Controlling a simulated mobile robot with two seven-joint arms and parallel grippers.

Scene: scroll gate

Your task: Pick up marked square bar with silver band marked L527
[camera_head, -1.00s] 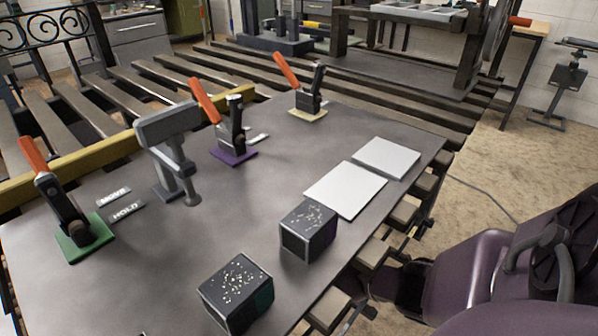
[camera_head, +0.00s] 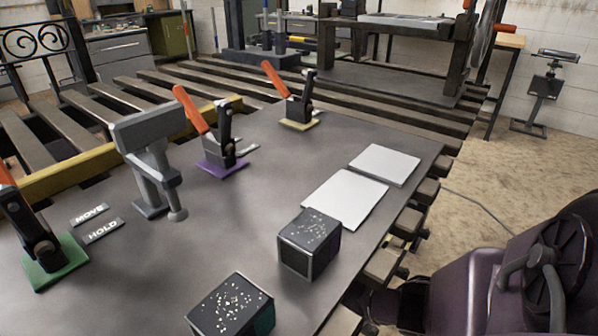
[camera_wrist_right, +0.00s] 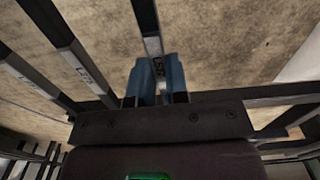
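In the right wrist view, my right gripper (camera_wrist_right: 158,78) has two blue fingers, one on each side of a dark square bar with a silver band (camera_wrist_right: 153,46). The bar runs from the top edge down between the fingertips. A marking on it starts with "L5"; its last characters are too small and partly hidden to read surely. The fingers look close to the bar's sides, but I cannot tell whether they grip it. In the head view, my purple right arm (camera_head: 480,285) is at the lower right and its gripper is hidden. My left gripper is in no view.
Other dark bars with pale marked bands (camera_wrist_right: 85,68) lie to the left in the wrist view. In the head view, a grey table (camera_head: 270,190) carries orange-handled clamps (camera_head: 222,140), two speckled dark blocks (camera_head: 310,240) and white plates (camera_head: 345,198). Bar ends (camera_head: 412,222) line its right edge.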

